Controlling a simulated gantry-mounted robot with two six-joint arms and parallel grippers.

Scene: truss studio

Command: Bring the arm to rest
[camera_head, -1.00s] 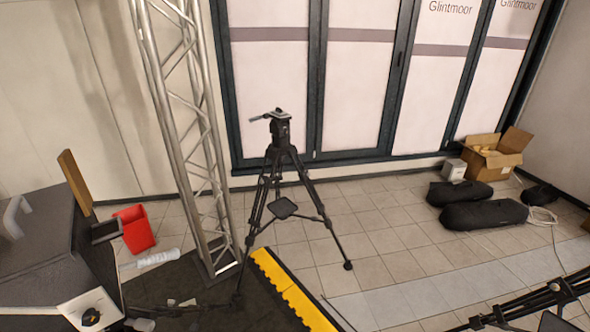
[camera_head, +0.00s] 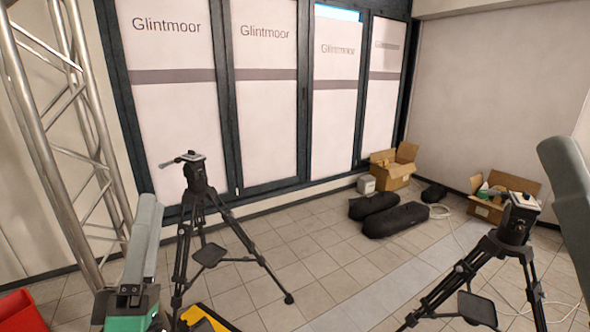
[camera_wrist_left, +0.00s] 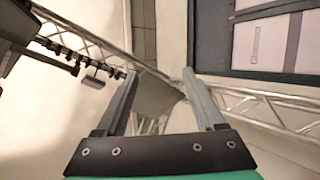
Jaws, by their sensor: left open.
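My left gripper (camera_head: 150,203) shows at the lower left of the head view, its grey fingers pointing up above a dark mount and a green body. It also shows in the left wrist view (camera_wrist_left: 187,80), with its two grey fingers spread apart and nothing held between them. A grey part of mine stands at the right edge of the head view; no fingers of my right gripper can be made out.
A black tripod (camera_head: 205,215) stands right of my left gripper, and another tripod (camera_head: 500,245) stands at lower right. A metal truss (camera_head: 62,140) rises at left. Black bags (camera_head: 395,218) and cardboard boxes (camera_head: 392,172) lie by the wall. Tiled floor is open between the tripods.

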